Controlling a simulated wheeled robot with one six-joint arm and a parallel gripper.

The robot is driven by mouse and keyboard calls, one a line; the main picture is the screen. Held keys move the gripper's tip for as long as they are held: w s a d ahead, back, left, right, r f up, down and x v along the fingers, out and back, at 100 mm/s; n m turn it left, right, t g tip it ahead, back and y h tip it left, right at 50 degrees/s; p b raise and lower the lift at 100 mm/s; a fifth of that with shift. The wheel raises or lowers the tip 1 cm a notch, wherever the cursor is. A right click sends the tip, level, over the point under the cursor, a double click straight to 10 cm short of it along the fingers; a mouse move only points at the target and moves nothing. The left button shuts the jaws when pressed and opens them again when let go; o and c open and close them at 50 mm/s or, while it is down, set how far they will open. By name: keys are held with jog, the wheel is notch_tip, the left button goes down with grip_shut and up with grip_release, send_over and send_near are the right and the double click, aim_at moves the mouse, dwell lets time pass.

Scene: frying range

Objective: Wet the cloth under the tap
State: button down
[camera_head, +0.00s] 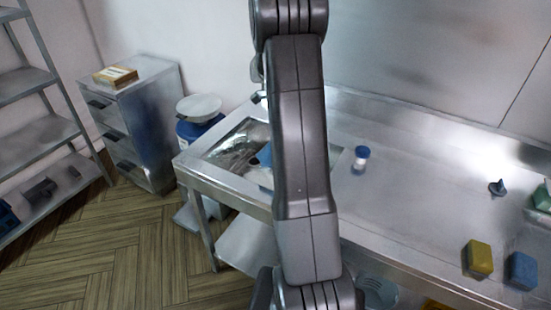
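My arm runs up the middle of the view and crosses in front of the sink (222,158), a steel basin set in the left end of the counter. My gripper is not visible; the arm hides that area or it lies outside the picture. A small blue patch (265,155) shows at the arm's left edge over the basin. It may be part of the cloth, but most of it is hidden. A small grey and dark piece sticks out left of the arm above the basin; I cannot tell whether it is the tap.
On the steel counter (415,190) stand a blue-capped jar (360,158), a dark cone-shaped item (497,187), a yellow block (478,258) and a blue block (521,270). A drawer cabinet (140,120), a blue bin (197,130) and shelving (40,140) stand left. Floor there is clear.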

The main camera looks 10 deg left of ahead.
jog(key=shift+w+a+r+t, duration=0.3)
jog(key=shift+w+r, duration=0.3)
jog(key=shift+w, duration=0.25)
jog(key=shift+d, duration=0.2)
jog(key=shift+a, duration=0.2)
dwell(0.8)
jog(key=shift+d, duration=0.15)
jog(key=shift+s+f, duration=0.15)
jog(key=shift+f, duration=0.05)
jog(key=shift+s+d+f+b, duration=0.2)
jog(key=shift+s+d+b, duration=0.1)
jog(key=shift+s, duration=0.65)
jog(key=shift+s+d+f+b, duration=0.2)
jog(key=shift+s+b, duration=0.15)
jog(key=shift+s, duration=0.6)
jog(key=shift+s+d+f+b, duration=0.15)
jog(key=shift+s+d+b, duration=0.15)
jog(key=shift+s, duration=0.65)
